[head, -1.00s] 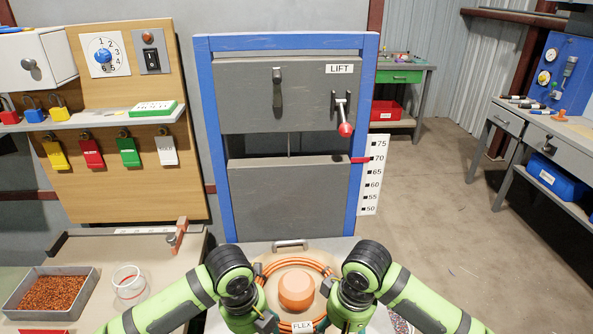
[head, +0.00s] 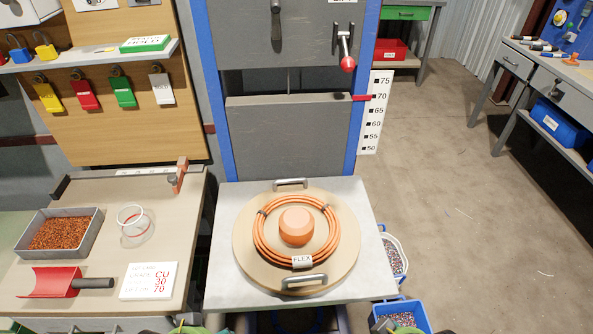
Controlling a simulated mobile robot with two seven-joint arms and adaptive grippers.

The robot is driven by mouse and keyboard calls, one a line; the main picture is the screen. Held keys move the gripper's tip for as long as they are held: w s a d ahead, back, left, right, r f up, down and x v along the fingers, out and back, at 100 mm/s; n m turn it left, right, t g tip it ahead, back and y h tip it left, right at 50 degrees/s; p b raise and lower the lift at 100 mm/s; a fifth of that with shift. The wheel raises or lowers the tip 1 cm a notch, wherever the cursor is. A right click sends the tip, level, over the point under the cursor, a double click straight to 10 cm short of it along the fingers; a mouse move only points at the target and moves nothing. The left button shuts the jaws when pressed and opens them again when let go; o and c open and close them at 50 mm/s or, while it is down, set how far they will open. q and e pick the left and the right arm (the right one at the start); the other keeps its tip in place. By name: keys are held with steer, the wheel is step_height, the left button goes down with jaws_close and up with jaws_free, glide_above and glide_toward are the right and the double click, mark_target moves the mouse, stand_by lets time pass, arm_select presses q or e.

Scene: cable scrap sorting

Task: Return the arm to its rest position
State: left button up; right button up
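My grippers are out of the head view. Only small green and dark parts of my arms show at the bottom edge, left and right of centre. The orange cable coil (head: 263,250) with its FLEX tag (head: 302,262) lies flat on a round wooden board (head: 345,235) around an orange hub (head: 296,226). The board has a metal handle at its back and its front, and sits on a pale table (head: 226,212) before the blue-framed lift. Nothing of mine touches the coil or board.
On the left bench stand a tray of copper granules (head: 98,233), a clear cup (head: 134,224), a red scoop (head: 50,283) and a CU 30 70 card (head: 150,281). A white bucket (head: 400,245) and a blue bin (head: 420,309) stand right of the table. The floor beyond is mostly clear.

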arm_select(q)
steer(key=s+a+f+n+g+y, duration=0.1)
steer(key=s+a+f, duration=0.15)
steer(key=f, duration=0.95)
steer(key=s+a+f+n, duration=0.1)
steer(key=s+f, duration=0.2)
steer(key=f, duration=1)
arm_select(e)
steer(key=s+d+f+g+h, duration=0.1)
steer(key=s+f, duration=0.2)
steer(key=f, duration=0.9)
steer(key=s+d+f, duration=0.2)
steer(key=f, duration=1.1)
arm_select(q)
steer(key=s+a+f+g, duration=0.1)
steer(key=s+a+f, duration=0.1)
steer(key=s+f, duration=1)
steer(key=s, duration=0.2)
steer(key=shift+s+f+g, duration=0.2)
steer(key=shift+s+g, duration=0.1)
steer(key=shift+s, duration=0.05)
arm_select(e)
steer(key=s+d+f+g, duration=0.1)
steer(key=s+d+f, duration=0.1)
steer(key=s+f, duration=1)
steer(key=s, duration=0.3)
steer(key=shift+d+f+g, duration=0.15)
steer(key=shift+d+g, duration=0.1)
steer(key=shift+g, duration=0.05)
